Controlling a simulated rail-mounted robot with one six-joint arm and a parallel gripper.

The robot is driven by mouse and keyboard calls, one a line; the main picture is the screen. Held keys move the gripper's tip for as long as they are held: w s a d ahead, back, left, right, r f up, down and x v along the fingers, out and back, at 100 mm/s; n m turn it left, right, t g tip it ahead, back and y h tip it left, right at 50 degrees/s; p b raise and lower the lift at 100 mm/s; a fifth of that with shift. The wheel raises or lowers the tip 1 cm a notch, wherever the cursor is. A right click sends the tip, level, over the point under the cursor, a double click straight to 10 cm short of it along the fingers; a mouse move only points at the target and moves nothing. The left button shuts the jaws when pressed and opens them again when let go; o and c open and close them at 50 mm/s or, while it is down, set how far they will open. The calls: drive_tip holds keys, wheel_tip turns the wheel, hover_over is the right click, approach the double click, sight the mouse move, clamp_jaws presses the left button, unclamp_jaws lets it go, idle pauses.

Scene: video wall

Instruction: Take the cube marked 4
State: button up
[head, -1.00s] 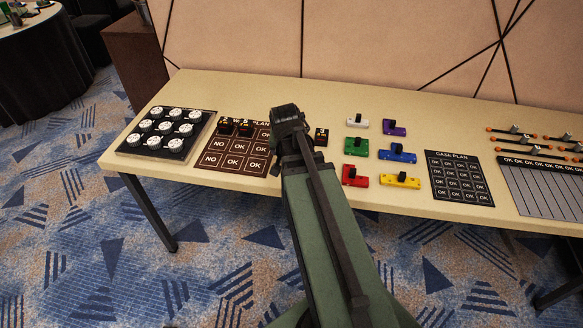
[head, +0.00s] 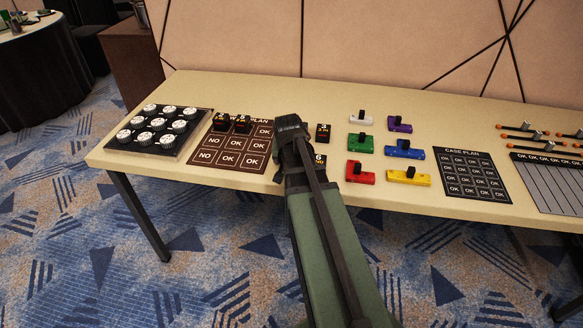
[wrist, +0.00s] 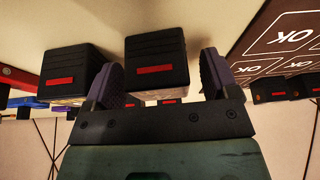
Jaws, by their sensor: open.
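No 4 is legible on any cube. In the head view a cube that seems marked 3 (head: 323,132) and one marked 6 (head: 319,161) stand right of my gripper. My gripper hides the spot beneath it.
Two more black cubes (head: 221,121) stand on the plan board's top row. A black tray of white round pieces (head: 157,131) is at left. Coloured blocks with black knobs (head: 360,172) stand close on the right. The case plan board (head: 467,177) lies beyond them.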

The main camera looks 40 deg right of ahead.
drive_tip(key=c, duration=1)
drive_tip(key=shift+c, duration=0.2)
drive_tip(key=shift+r, duration=0.1)
wheel_tip(320, 180, up, 20)
drive_tip(key=p, duration=2)
